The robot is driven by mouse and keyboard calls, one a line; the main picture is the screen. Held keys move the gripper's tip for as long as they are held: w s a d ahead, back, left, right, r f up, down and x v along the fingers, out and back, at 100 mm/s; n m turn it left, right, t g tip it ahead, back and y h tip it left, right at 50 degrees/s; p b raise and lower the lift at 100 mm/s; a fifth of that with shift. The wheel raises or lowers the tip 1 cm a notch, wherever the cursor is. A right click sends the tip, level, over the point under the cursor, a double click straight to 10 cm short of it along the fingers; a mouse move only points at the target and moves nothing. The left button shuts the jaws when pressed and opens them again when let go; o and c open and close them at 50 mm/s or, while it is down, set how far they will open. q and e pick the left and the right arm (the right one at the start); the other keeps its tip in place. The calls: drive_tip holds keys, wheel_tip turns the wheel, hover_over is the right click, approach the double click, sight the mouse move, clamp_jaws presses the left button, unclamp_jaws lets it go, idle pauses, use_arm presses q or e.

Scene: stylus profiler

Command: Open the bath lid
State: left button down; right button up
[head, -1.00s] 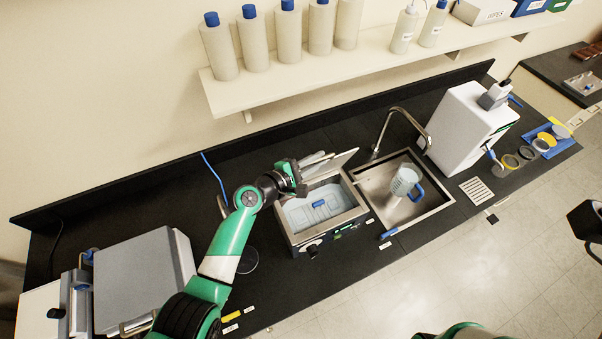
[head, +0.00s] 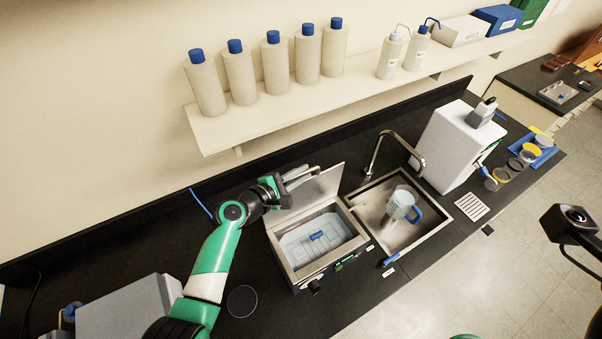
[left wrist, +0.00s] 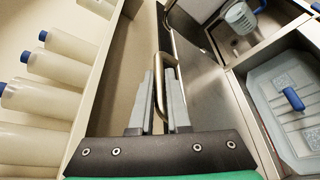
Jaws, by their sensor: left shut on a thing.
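The bath (head: 290,262) is a steel box with water inside and a blue-handled piece (head: 316,236) in it. Its metal lid (head: 318,194) stands raised along the back edge, its inner face showing. My left gripper (head: 292,182) is behind the lid, shut on the lid handle. In the left wrist view the bent metal handle (left wrist: 159,70) passes between the fingertips of the left gripper (left wrist: 160,85), and the lid (left wrist: 205,90) is to their right. My right gripper does not show.
A sink (head: 418,236) with a clear jug (head: 400,203) and a tap (head: 376,155) is right of the bath. A shelf (head: 262,110) with several bottles hangs above. A white machine (head: 446,142) stands further right. A dark disc (head: 241,301) lies on the counter.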

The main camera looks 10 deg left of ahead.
use_arm(q)
drive_tip(key=c, duration=1.2)
unclamp_jaws()
drive_tip(key=shift+o, duration=0.2)
drive_tip(key=shift+s+a+r, duration=0.1)
drive_tip(key=shift+s, duration=0.05)
drive_tip(key=p+v, duration=0.4)
drive_tip(key=v, duration=0.7)
drive_tip(key=shift+s, duration=0.1)
